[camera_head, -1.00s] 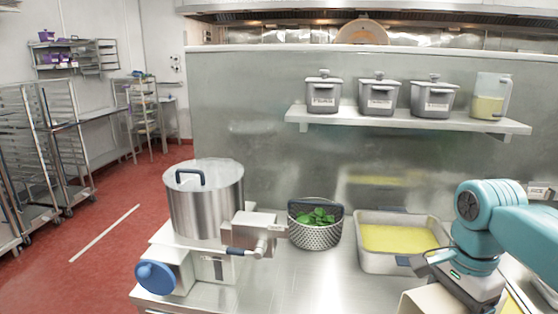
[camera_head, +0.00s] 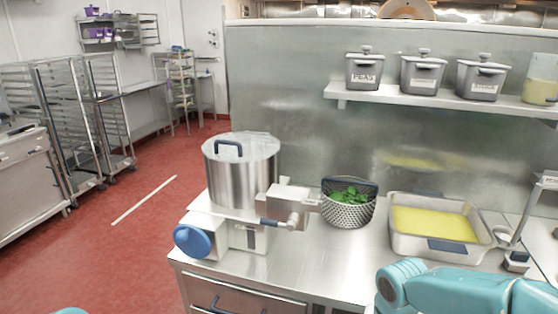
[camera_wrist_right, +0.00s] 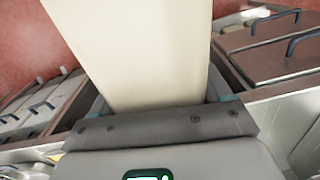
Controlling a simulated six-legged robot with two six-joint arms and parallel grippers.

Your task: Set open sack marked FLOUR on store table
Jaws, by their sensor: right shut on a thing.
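A plain cream-coloured body, which looks like the sack (camera_wrist_right: 135,50), fills the upper middle of the right wrist view. No FLOUR marking or opening shows on the part in view. My right gripper (camera_wrist_right: 158,104) is shut on it, with dark fingers at both sides of its lower end. In the head view only a teal link of my right arm shows at the lower right; its gripper and the sack are out of that frame. My left gripper is not in view. I cannot tell which surface is the store table.
A steel counter (camera_head: 335,262) holds a lidded kettle (camera_head: 240,180), a basket of green leaves (camera_head: 348,209) and a tray of yellow contents (camera_head: 440,240). Lidded tubs stand on a wall shelf (camera_head: 440,99).

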